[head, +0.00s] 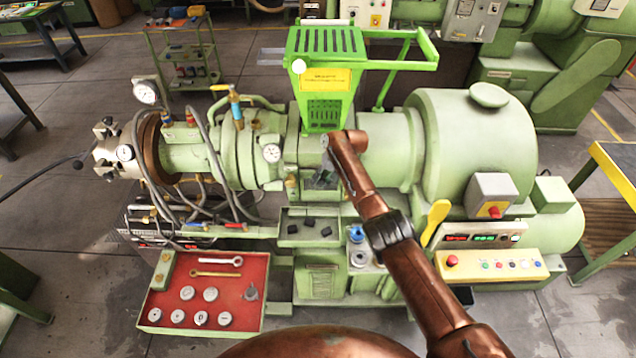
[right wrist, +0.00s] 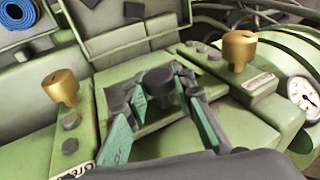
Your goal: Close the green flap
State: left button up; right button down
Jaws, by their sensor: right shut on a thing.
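The right arm reaches over the green extruder, and the right gripper (head: 322,180) is at its middle, below the bright green slotted hopper (head: 325,75). In the right wrist view the gripper (right wrist: 165,97) has its green-padded fingers around a dark round knob (right wrist: 158,80), and it is shut on it. The knob stands on a pale green framed plate, the flap (right wrist: 128,95), between two brass knobs (right wrist: 62,88) (right wrist: 238,50). The fingers hide part of the flap, and its exact angle is hard to tell. The left gripper is not in view.
A pressure gauge (right wrist: 303,94) is close on the right in the wrist view. A red tool tray (head: 212,308) is at front left, with hoses (head: 212,150) above it. A control panel (head: 495,265) is at front right, close to the right arm.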

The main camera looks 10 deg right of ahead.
jog(key=shift+w+r, duration=0.25)
jog(key=shift+w, duration=0.1)
dwell(0.4)
jog(key=c, duration=1.6)
grip_release()
jog(key=shift+f, duration=0.2)
jog(key=shift+s, duration=0.1)
jog(key=shift+r, duration=0.1)
jog(key=v, duration=1.2)
jog(key=shift+d, duration=0.1)
